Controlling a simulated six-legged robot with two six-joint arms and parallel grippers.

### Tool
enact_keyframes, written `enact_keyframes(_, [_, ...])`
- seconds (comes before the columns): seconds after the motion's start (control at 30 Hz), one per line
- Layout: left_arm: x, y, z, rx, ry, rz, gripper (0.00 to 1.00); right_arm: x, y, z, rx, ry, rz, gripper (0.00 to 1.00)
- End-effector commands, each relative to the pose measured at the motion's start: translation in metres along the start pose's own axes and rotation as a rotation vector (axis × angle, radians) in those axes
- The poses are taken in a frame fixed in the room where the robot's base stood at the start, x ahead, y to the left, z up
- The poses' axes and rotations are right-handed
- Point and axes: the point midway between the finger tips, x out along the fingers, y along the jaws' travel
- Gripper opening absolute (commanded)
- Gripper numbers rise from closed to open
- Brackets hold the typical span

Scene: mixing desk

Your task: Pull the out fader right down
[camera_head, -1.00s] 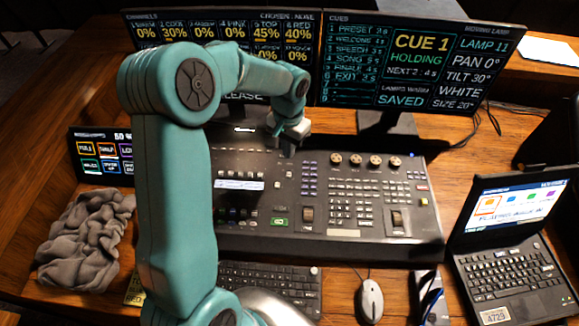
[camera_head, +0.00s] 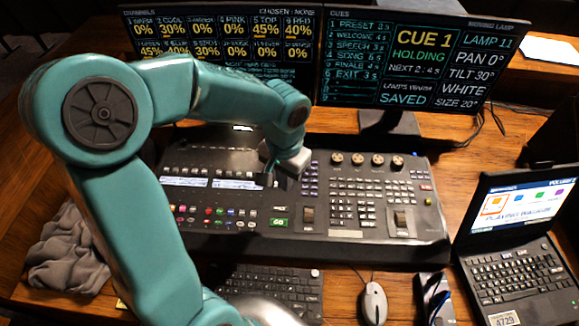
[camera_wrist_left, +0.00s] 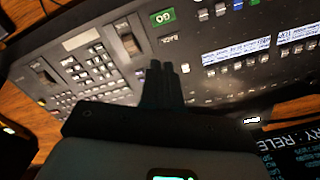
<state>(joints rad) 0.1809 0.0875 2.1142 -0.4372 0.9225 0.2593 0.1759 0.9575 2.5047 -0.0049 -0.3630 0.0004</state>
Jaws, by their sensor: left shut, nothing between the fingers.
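The mixing desk (camera_head: 345,240) is a black console with faders, keys and knobs. Two larger dark levers in slots show on it, one (camera_head: 308,214) right of the green GO key and one (camera_head: 400,220) further right. In the left wrist view they show as the nearer lever (camera_wrist_left: 130,43) and the farther lever (camera_wrist_left: 45,72). I cannot read labels that say which is the out fader. My left gripper (camera_head: 266,176) is shut and empty over the middle of the desk, up and left of the nearer lever. Its closed fingers also show in the left wrist view (camera_wrist_left: 163,72). My right gripper is out of view.
The green GO key (camera_head: 279,222) lies close to the nearer lever. Two monitors (camera_head: 415,60) stand behind the desk. A laptop (camera_head: 515,250) is at the right, a mouse (camera_head: 374,302) and keyboard (camera_head: 270,288) in front, a grey cloth (camera_head: 65,260) at the left.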

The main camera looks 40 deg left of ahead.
Motion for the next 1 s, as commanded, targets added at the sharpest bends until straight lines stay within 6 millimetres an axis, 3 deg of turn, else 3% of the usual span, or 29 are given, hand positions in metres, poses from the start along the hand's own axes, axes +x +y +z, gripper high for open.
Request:
enact_keyframes(0.03, [0.000,0.000,0.000,0.004,0.000,0.000,0.20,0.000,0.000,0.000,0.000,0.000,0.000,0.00])
enact_keyframes(0.1, [0.000,0.000,0.000,0.038,-0.002,0.000,0.42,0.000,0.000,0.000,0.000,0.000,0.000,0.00])
enact_keyframes(0.13, [0.000,0.000,0.001,0.069,-0.004,-0.001,0.45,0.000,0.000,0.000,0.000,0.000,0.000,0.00])
enact_keyframes(0.27, [-0.006,-0.004,0.000,0.305,-0.022,-0.003,0.45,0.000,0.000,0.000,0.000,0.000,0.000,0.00])
enact_keyframes(0.6, [-0.053,-0.038,-0.073,1.030,0.005,-0.008,0.45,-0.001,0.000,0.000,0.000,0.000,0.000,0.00])
enact_keyframes(0.8, [-0.053,-0.058,-0.105,1.054,0.016,-0.009,0.45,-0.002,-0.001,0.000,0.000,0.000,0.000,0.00])
enact_keyframes(1.0, [-0.029,-0.061,-0.103,1.047,-0.004,0.002,0.45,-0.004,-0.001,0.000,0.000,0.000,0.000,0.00])
